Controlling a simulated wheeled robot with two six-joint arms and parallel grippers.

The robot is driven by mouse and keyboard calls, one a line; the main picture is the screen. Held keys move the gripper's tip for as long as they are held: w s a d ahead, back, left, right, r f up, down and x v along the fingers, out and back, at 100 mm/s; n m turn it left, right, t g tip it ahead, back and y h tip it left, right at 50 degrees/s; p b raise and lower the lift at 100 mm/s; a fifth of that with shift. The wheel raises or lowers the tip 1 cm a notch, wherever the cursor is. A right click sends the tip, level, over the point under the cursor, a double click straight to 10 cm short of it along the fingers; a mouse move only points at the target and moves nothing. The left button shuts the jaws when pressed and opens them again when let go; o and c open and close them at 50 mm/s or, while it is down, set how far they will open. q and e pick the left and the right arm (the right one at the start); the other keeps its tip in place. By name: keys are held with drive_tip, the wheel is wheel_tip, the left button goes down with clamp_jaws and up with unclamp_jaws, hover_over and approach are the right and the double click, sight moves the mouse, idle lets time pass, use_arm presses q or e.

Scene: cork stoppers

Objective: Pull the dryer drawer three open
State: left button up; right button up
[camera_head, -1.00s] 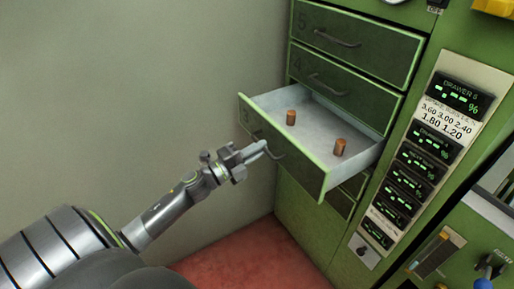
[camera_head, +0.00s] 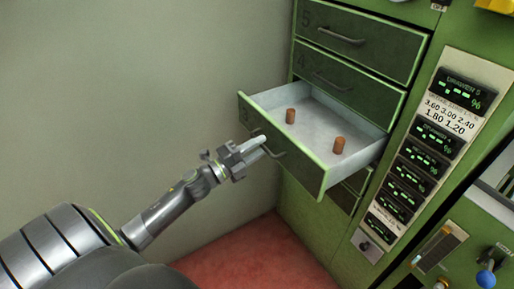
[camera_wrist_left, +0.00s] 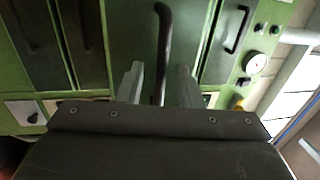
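Drawer three (camera_head: 285,158) of the green dryer stands pulled well out. Two brown cork stoppers, one at the back left (camera_head: 290,116) and one near the right (camera_head: 339,146), stand upright on its pale floor. My left gripper (camera_head: 263,143) is at the drawer's front, by its dark bar handle (camera_head: 276,154). In the left wrist view the handle (camera_wrist_left: 162,40) runs between the two fingers, with a gap on each side, so the gripper (camera_wrist_left: 160,85) is open around it and not clamped. My right gripper is not in view.
Shut drawers five (camera_head: 355,42) and four (camera_head: 345,82) are above the open drawer. A panel of displays (camera_head: 430,150) is to the right. A plain wall (camera_head: 130,90) stands at left, and reddish floor (camera_head: 250,258) lies below.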

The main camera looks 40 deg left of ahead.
use_arm(q)
drive_tip(key=shift+s, duration=0.1)
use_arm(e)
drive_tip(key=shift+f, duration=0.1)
